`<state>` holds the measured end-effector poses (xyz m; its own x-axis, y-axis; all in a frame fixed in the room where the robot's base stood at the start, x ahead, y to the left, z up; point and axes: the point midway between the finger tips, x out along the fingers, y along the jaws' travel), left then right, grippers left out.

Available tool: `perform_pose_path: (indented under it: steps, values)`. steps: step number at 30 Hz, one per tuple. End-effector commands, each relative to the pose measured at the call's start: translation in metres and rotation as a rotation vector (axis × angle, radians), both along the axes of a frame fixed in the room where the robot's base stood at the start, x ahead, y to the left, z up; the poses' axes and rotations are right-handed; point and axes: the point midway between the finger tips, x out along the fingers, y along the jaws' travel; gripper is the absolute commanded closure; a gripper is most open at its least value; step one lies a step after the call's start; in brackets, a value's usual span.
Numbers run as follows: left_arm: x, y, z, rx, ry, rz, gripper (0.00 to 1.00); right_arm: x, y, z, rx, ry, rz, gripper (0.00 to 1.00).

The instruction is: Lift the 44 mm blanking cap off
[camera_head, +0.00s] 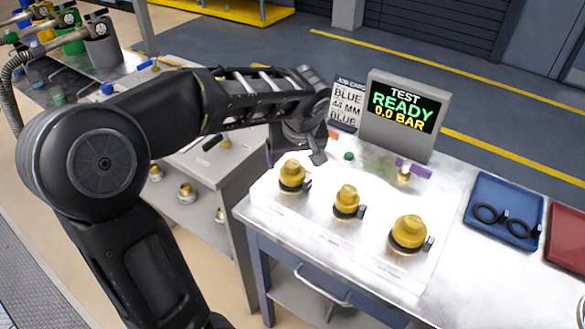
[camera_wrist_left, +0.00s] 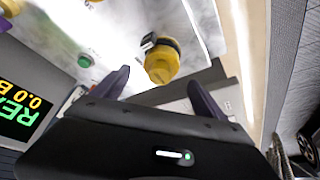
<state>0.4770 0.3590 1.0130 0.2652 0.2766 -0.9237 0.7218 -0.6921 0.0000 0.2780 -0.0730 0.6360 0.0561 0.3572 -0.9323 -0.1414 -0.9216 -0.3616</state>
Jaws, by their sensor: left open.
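Three yellow caps sit on fittings in a white panel on the bench: a left cap (camera_head: 292,174), a middle cap (camera_head: 347,199) and a right, widest-looking cap (camera_head: 408,233). Their panel labels are too small to read, so I cannot tell which is the 44 mm one. My left gripper (camera_head: 297,154) is open and empty, just behind and above the left cap. In the left wrist view one yellow cap (camera_wrist_left: 162,64) shows beyond the gap between the spread fingertips, apart from them. My right gripper is not in view.
A test display (camera_head: 402,108) reads READY, 0.0 BAR. A job card (camera_head: 346,103) reading BLUE, 44 MM, BLUE stands beside it. A green button (camera_head: 348,156) and a purple-handled valve (camera_head: 412,168) are behind the caps.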

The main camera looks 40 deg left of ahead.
Motion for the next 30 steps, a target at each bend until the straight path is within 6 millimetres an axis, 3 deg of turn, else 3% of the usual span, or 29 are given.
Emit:
perform_pose_path:
  steps: [9, 27, 30]
  values:
    - [0.010, 0.012, -0.036, 0.000, 0.003, 0.000, 0.17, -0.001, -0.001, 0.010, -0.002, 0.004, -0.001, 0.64]
    - [0.010, 0.013, -0.037, -0.001, 0.001, 0.000, 0.17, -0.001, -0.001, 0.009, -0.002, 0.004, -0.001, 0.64]
    - [0.010, 0.013, -0.037, -0.001, 0.001, 0.000, 0.25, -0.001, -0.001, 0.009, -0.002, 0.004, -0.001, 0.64]
